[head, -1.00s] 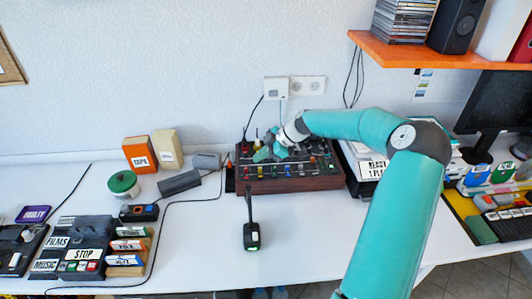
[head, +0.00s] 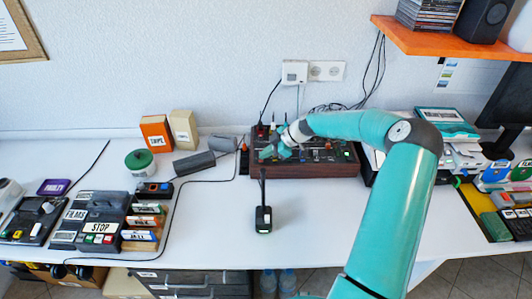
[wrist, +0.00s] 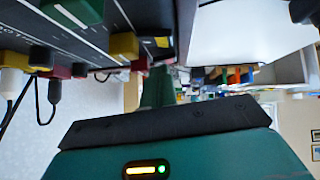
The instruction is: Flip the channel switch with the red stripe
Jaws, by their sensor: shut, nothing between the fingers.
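The mixer (head: 318,171), a dark panel of coloured knobs and switches in a wooden case, stands at the back of the desk in the head view. My gripper (head: 267,153) is over its left part. In the wrist view my gripper (wrist: 158,88) is shut and empty, its green fingertips close to the mixer's edge and a yellow cap (wrist: 124,46). The mixer panel (wrist: 60,30) fills the upper left there, with green, black, white and red caps. I cannot make out which switch has the red stripe; my arm hides part of the panel.
A black handheld radio (head: 263,218) with an upright antenna stands in front of the mixer. Grey blocks (head: 195,163) and a cable lie to its left. An orange shelf (head: 450,40) hangs at upper right. The desk's front middle is clear.

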